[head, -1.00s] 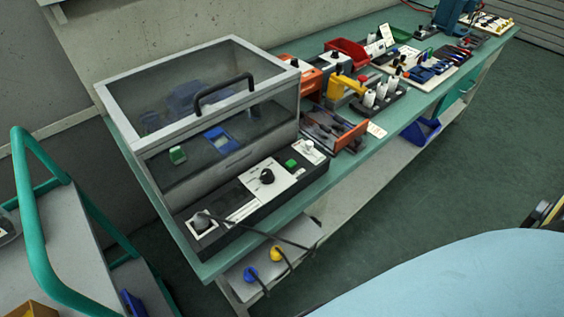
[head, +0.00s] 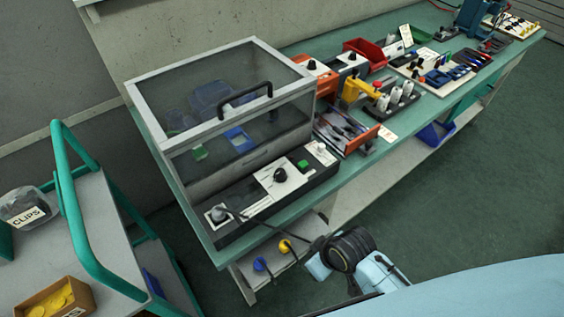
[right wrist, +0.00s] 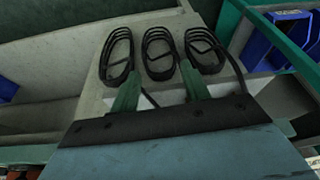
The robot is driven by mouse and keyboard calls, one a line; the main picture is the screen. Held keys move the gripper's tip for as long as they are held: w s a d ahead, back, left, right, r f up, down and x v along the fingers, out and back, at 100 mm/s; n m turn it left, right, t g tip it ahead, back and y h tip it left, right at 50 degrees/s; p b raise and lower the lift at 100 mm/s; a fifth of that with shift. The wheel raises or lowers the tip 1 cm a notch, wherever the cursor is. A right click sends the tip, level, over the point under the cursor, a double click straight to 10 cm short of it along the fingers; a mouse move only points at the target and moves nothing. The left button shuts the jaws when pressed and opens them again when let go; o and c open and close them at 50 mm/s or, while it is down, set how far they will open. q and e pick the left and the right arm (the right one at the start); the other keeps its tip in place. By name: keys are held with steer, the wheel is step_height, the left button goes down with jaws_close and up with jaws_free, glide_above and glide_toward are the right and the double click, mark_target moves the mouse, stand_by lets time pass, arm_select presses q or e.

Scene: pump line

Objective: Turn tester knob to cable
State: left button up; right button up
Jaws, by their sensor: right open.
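The tester is a long dark box with a clear-lidded enclosure (head: 225,125) at the near left end of the bench. Its black round knob (head: 280,174) sits on a white panel (head: 262,183) along the front; the pointer's setting is too small to read. A green button (head: 303,163) is right of the knob, and a grey plug with a black cable (head: 218,213) is at the left end. My right arm shows in the head view below and right of the tester, apart from the knob. In the right wrist view my right gripper (right wrist: 160,84) is open and empty. My left gripper is out of view.
Black coiled cables (right wrist: 160,52) lie on a grey surface beyond my right fingers, with a blue bin (right wrist: 275,45) at right. A blue plug (head: 259,264) and a yellow plug (head: 285,246) are below the bench edge. A teal-railed cart (head: 100,235) stands left.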

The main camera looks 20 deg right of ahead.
steer(key=w+a+r+n+y+p, duration=0.1)
steer(key=w+a+r+n+y, duration=0.15)
steer(key=a+r+n, duration=0.5)
steer(key=w+a+r+n+y+p, duration=0.1)
steer(key=w+a+r+n, duration=0.2)
steer(key=r, duration=0.8)
step_height(320, 180, up, 9)
steer(key=n+g+h, duration=0.3)
steer(key=n+h, duration=0.2)
steer(key=n, duration=1)
glide_above(281, 172)
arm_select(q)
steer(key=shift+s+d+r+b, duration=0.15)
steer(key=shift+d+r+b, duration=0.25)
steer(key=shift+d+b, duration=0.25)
arm_select(e)
step_height(281, 172, down, 13)
steer(key=shift+r, duration=0.1)
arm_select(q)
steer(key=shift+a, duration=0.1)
arm_select(e)
steer(key=shift+c, duration=0.3)
